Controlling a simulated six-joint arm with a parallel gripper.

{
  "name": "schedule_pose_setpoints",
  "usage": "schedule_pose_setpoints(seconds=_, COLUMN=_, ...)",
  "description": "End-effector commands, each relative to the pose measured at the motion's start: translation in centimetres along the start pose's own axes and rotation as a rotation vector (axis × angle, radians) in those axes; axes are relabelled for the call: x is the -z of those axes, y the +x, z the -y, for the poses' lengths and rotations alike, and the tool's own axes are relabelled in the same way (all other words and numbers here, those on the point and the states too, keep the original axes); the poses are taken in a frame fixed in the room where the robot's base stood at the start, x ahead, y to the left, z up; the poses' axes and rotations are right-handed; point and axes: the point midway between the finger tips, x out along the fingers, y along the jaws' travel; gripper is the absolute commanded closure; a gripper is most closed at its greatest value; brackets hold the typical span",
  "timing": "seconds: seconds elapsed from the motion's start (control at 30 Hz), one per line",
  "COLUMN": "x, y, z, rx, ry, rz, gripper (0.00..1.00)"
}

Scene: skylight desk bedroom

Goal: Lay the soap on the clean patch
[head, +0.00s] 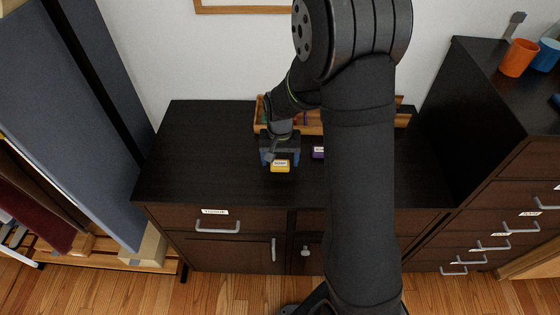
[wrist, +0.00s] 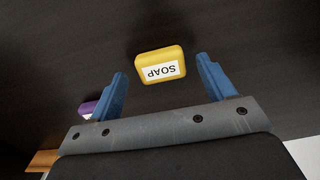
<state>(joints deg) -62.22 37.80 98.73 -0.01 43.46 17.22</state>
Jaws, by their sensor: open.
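The soap is a yellow block with a white label (head: 280,166) on the dark cabinet top. In the wrist view the soap (wrist: 160,64) reads "SOAP" upside down. My gripper (head: 279,158) is open just above the cabinet top, at the soap. In the wrist view its blue fingers (wrist: 162,70) stand either side of the soap with a gap on both sides, and the soap reaches a little past their tips. I cannot make out a clean patch in either view; my arm hides part of the cabinet top.
A purple labelled block (head: 318,153) lies right of the soap, partly beside my arm; it also shows in the wrist view (wrist: 89,108). A wooden rack (head: 260,117) stands behind. The cabinet top (head: 190,150) is clear at left. A taller drawer unit (head: 475,110) bounds the right.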

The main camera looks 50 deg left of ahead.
Motion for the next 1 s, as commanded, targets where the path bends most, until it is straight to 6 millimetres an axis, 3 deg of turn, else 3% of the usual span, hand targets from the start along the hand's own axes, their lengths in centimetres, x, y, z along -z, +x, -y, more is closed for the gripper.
schedule_pose_setpoints(seconds=0.3, x=0.1, y=-6.8, z=0.0, rx=0.002, ry=0.000, rz=-0.005, gripper=0.24)
schedule_pose_setpoints(seconds=0.5, x=0.1, y=-9.7, z=0.0, rx=0.001, ry=0.000, rz=-0.003, gripper=0.24)
schedule_pose_setpoints(seconds=1.0, x=0.0, y=-10.6, z=0.0, rx=0.000, ry=0.000, rz=0.000, gripper=0.24)
